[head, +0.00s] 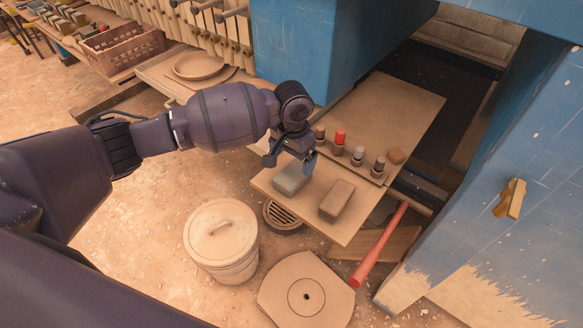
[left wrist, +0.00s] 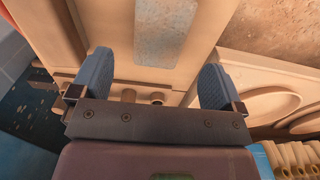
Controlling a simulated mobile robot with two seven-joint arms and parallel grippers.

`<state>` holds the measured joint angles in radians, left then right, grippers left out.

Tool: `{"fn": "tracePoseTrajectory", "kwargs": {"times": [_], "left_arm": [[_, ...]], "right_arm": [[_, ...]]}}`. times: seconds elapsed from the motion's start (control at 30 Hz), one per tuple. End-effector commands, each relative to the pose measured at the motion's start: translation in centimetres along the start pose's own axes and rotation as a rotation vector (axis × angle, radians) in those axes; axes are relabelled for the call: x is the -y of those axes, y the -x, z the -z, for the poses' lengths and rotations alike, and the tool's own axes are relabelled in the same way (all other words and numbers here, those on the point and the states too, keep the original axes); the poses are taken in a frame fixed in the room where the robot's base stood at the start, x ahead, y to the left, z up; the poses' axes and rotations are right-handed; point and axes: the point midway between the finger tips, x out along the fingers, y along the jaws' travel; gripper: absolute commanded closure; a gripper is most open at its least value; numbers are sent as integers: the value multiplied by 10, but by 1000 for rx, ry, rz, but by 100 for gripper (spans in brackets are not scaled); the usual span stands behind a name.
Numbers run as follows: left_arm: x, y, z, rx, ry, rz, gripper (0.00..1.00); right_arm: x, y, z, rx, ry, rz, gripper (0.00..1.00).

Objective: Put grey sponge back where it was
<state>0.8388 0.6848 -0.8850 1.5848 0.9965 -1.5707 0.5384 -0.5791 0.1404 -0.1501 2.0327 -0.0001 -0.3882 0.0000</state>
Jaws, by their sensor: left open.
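The grey sponge (head: 291,179) lies flat near the left front edge of a wooden board (head: 325,228). In the left wrist view, a grey, speckled slab that looks like the sponge (left wrist: 167,30) lies on the board, ahead of the fingers. My left gripper (head: 290,161) is just behind the sponge in the head view, above the board. Its blue fingers (left wrist: 156,68) are wide apart with nothing between them. Whether a finger touches the sponge cannot be told. My right gripper is out of view.
A brown block (head: 336,199) lies right of the sponge. Several small bottles, one with a red top (head: 339,138), stand in a row behind. A lidded bucket (head: 222,240), a round-holed plate (head: 306,292) and a red-handled tool (head: 378,245) are in front. A blue pillar (head: 295,50) rises behind.

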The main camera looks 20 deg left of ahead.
Motion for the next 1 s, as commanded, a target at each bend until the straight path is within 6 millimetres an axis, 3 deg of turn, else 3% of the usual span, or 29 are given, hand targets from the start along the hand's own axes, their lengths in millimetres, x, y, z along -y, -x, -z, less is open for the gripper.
{"fn": "tracePoseTrajectory", "kwargs": {"times": [0.1, 0.3, 1.0], "left_arm": [[0, 24, 0, -4, 0, 2, 6], [0, 43, 0, -2, 0, 0, 6], [-1, 47, 1, -7, -22, -4, 6]], "right_arm": [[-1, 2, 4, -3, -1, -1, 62], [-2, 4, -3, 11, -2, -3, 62], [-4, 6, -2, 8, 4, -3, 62]]}}
